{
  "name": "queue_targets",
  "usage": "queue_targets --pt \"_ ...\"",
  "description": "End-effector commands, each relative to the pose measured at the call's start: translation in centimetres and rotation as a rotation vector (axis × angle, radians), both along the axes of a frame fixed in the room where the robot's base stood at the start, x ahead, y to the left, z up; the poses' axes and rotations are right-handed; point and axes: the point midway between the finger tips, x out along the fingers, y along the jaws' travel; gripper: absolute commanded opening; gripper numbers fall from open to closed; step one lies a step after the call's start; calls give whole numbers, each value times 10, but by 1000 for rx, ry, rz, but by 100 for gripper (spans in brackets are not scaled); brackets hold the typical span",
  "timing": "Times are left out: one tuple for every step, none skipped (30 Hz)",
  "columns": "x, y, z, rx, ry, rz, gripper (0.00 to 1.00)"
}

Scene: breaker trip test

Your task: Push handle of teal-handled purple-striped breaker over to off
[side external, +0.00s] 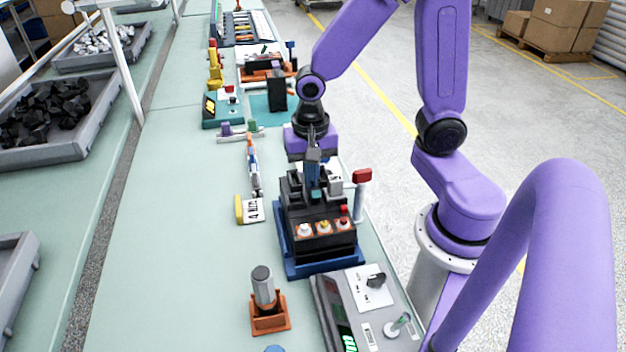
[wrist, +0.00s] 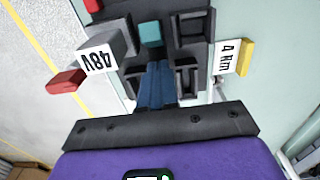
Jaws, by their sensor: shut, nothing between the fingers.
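The black breaker block (side external: 290,212) stands in a blue base (side external: 322,267) below my gripper, and its top fills the upper middle of the wrist view (wrist: 191,51). A teal handle (wrist: 150,34) shows in a slot between dark raised housings. No purple stripe can be made out. My gripper (side external: 313,178) is shut and empty, pointing down over the block. In the wrist view its blue fingers (wrist: 156,68) are together just below the teal handle in the picture; I cannot tell whether they touch it.
A red-topped post (side external: 362,188) stands close right of the block. A grey console (side external: 362,305) and an orange holder (side external: 270,318) are in front.

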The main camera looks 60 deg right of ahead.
Motion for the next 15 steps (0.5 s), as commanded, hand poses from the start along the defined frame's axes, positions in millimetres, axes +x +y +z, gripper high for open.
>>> queue_targets --pt "1 -1 0 0 0 0 0" --pt "1 -1 1 0 0 0 0" --pt "1 -1 2 1 -1 0 0" --pt "2 -1 3 1 -3 0 0" --pt "2 0 6 1 -3 0 0" --pt "2 0 9 2 -4 0 0" --pt "2 0 11 3 -4 0 0" --pt "2 0 14 3 -4 0 0" --pt "2 0 18 3 -4 0 0" --pt "2 0 20 3 -4 0 0" --pt "2 0 23 3 -4 0 0" --pt "2 0 26 3 -4 -1 0" --pt "2 0 29 2 -4 -1 0" --pt "2 0 31 2 -4 -1 0" --pt "2 0 35 2 -4 0 0"
